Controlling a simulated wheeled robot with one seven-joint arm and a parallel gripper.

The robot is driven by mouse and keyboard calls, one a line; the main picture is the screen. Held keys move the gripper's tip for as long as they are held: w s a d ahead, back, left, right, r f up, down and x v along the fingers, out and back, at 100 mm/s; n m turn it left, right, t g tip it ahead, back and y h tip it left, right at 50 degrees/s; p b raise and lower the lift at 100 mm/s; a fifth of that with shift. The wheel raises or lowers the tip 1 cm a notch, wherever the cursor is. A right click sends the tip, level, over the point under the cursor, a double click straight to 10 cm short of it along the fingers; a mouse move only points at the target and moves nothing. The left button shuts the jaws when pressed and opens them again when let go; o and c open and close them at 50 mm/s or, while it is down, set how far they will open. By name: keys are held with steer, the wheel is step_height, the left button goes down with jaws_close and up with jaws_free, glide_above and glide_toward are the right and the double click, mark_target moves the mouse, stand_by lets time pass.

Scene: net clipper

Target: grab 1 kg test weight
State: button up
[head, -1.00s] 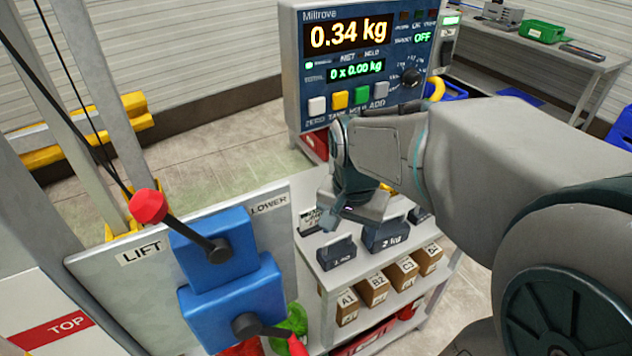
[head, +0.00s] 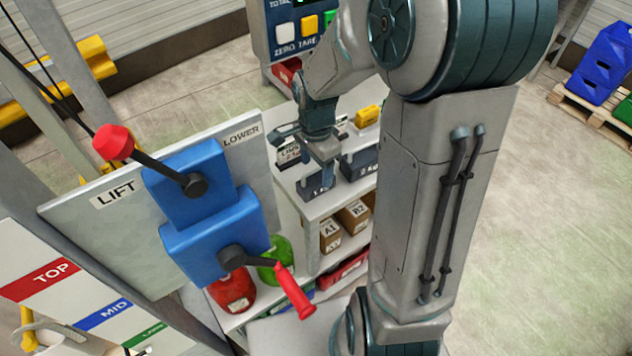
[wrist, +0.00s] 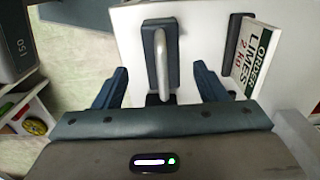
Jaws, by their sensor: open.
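The 1 kg test weight (head: 317,183) is a small dark block on the white shelf top (head: 330,205), at its front edge. In the wrist view a dark weight with a pale bar handle (wrist: 161,62) stands between my two teal fingers; it appears to be the same one, though its label is hidden there. My gripper (head: 305,146) is open just above and behind it in the head view. In the wrist view my gripper (wrist: 160,86) has one finger on each side of the weight, with gaps, holding nothing. The larger 2 kg weight (head: 358,166) stands to the right.
An order card reading limes, 2 kg (wrist: 258,58) stands beside the weight. A dark block (wrist: 12,45) is at the wrist view's left edge. The lift lever panel (head: 110,235) stands close at left.

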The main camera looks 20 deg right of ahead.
mark_target(316, 178)
steer(key=shift+w+f+p, duration=0.15)
steer(key=shift+f+p, duration=0.3)
steer(key=shift+f, duration=2.4)
steer(key=shift+r, duration=0.1)
jaws_close()
